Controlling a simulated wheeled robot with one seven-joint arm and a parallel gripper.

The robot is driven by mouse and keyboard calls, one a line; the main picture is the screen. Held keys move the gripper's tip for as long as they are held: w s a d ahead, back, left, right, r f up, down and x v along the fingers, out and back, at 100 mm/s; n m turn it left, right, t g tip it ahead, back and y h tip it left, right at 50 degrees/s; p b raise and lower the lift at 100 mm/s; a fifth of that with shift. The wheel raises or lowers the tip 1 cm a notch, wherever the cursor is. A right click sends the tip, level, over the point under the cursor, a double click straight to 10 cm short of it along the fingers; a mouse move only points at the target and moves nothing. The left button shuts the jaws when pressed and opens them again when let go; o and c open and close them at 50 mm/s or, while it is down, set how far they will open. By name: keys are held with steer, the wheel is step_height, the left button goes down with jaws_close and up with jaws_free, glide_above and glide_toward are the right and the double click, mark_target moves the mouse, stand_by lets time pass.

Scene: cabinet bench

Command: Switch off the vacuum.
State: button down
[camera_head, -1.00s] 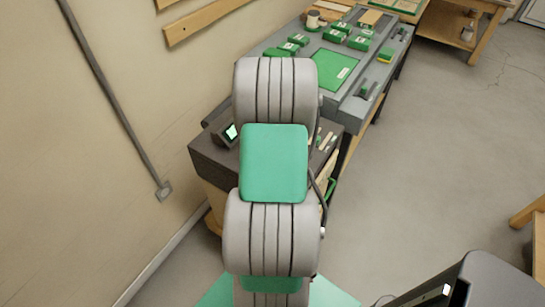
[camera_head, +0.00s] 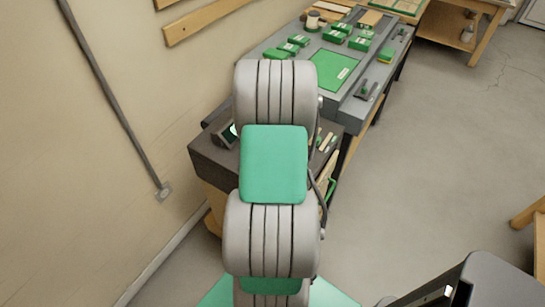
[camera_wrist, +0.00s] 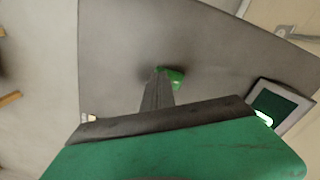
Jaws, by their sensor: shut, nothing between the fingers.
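My gripper (camera_wrist: 158,80) is shut and empty, its dark fingers pointing at a grey surface (camera_wrist: 205,45) in the wrist view. A small green piece (camera_wrist: 176,77), perhaps a switch, sits right at the fingertips and is partly hidden by them. I cannot tell whether they touch it. A framed dark-green screen (camera_wrist: 280,107) is to the right of the fingers. In the head view my arm hides the gripper and the green piece. A dark-topped unit (camera_head: 212,152) there carries a small screen device (camera_head: 226,135). I cannot tell for sure which part is the vacuum.
Behind the unit stands a grey bench (camera_head: 290,75) with several green boxes and a green mat (camera_head: 333,69). The wall (camera_head: 130,130) is close on the left. A wooden bench (camera_head: 482,25) stands at the far right.

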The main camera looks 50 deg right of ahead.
steer(key=shift+r+p, duration=2.25)
steer(key=shift+r, duration=1.2)
